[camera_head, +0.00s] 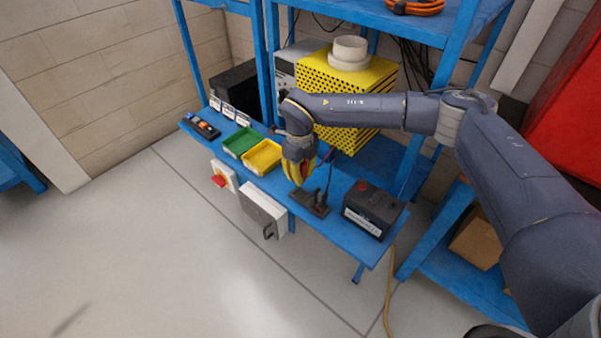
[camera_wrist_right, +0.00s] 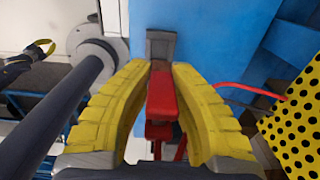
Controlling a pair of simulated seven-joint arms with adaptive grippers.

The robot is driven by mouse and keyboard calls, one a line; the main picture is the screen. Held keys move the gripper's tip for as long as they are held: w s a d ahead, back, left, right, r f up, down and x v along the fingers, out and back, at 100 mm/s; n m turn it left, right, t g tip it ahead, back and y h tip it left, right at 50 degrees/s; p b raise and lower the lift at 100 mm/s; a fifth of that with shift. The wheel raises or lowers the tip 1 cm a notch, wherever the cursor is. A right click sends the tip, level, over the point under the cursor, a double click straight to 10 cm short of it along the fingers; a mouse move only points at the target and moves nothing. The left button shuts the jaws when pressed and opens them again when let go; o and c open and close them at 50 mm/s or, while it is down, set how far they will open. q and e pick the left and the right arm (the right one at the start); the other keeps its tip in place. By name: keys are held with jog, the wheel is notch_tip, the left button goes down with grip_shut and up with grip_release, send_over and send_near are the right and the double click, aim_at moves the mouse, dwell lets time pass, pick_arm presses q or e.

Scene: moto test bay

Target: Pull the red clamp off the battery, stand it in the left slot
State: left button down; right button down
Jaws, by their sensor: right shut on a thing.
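My right gripper (camera_head: 298,176) points down above the table, by the left end of a dark holder (camera_head: 312,207). In the right wrist view its yellow fingers (camera_wrist_right: 160,75) are shut on the red clamp (camera_wrist_right: 162,98), which has a grey jaw end. The clamp is hard to make out in the head view. A black upright piece stands at the holder's right part; its slots are too small to read. The battery (camera_head: 368,212), dark with a red terminal cap, sits to the right, apart from the gripper. A small yellow-fingered shape (camera_wrist_right: 38,50), probably my left gripper, shows far off in the wrist view.
The blue table (camera_head: 350,250) carries a green bin (camera_head: 243,142) and a yellow bin (camera_head: 262,157) left of the gripper. A perforated yellow box (camera_head: 350,85) stands behind. A red cable (camera_wrist_right: 245,90) runs right of the clamp. A grey box hangs from the front edge.

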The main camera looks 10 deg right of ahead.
send_over(300, 196)
jog(key=shift+w+f, duration=0.1)
jog(key=shift+f, duration=2.6)
jog(key=shift+f, duration=1)
jog(key=c, duration=1.3)
grip_release()
jog(key=shift+r, duration=6)
